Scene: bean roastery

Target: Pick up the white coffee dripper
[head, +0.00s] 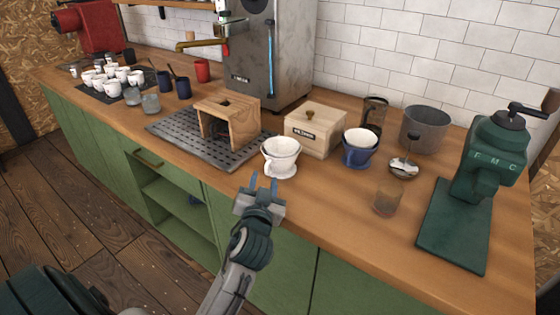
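The white coffee dripper (281,158) stands upright on the wooden counter, near its front edge and just right of the metal drip tray. My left gripper (264,182) is in front of the dripper, on its near side at the counter's edge. Its two fingers are apart and point toward the dripper, with nothing between them. The fingertips look close to the dripper's base, but I cannot tell whether they touch it. My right gripper is not in the head view.
A wooden stand (229,118) sits on the drip tray (166,127) at left. A wooden box (318,134) is behind the dripper, and a blue dripper (357,152) is to its right. A glass (387,199) and a green grinder (488,160) stand farther right. Counter between dripper and glass is clear.

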